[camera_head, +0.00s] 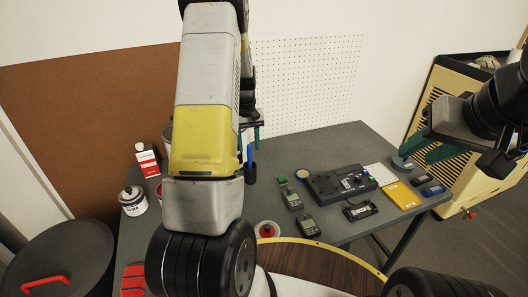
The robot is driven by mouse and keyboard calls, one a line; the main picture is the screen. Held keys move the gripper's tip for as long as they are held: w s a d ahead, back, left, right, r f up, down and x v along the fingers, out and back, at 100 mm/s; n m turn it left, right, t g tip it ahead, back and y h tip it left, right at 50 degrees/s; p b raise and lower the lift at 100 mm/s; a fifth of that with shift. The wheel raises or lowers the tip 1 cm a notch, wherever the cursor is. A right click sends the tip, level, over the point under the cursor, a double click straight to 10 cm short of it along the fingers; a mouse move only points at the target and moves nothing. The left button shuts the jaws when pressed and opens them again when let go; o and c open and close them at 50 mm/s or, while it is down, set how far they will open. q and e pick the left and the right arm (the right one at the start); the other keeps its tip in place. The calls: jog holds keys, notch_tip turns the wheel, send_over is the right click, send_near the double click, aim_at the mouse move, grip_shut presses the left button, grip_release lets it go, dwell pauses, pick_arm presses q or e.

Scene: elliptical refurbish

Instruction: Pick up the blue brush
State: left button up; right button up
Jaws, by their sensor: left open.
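A slim upright blue item (249,154), which looks like the blue brush, stands in a small black cup (251,175) towards the back of the grey table. My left gripper (249,141) is behind my large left arm, which hides much of it. Its teal fingers are apart, close to the top of the blue item; I cannot tell whether they touch it. My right gripper (427,148) is above the table's right end, far from the brush. Its two teal fingers are apart with nothing seen between them.
The grey table (350,144) holds a black device (340,183), meters (309,225), a yellow pouch (402,195) and a round grey piece (401,163). A white-lidded can (133,200) and a red-white container (147,157) stand left. A curved wooden top (310,262) is in front.

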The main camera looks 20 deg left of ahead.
pick_arm(q)
send_over(250, 168)
jog(key=f, duration=0.6)
jog(key=shift+w+a+f, duration=0.1)
jog(key=shift+w+f, duration=0.15)
jog(key=shift+w, duration=0.1)
grip_shut()
